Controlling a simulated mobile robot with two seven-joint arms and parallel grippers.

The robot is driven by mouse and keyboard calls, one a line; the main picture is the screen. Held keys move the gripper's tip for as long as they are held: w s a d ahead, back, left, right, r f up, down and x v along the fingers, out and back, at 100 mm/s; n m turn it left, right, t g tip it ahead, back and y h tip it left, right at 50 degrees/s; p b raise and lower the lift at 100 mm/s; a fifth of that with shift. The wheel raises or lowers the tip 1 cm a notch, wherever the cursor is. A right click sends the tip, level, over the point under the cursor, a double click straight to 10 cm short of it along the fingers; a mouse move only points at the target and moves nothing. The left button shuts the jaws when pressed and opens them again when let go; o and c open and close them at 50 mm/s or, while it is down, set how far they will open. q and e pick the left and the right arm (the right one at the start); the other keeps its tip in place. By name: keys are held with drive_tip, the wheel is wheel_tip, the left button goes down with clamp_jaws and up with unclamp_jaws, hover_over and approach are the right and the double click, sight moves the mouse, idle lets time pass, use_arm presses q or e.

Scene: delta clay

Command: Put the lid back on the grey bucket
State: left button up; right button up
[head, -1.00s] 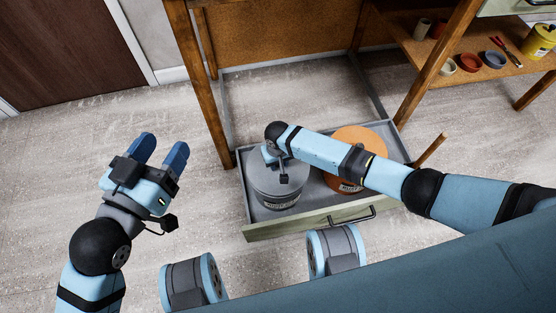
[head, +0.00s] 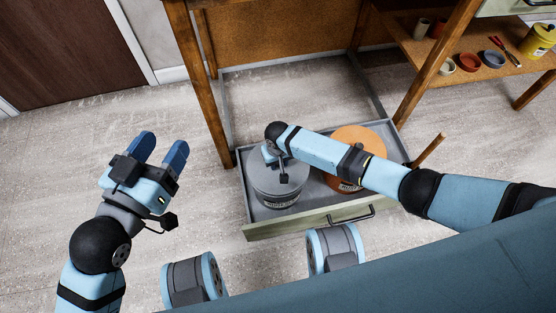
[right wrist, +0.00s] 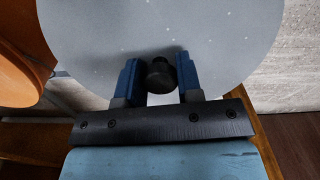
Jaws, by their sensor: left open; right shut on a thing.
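The grey bucket (head: 283,200) stands in the left part of an open drawer. The grey lid (head: 268,180) is over its top, covering the opening; I cannot tell whether it sits flush all round. In the right wrist view the lid (right wrist: 150,30) is a broad pale disc with a dark round knob (right wrist: 160,78). My right gripper (right wrist: 158,62) is shut on the lid by this knob, a finger on each side. In the head view my right wrist hides the knob and fingertips. My left gripper (head: 162,146) is open and empty, left of the drawer.
An orange bucket (head: 350,135) stands beside the grey one, partly under my right arm. The drawer front (head: 290,227) has a dark handle. Wooden table legs rise behind. A shelf (head: 440,62) with small pots and a yellow container is at upper right. Floor on the left is clear.

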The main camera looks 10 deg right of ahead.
drive_tip(key=o, duration=1.5)
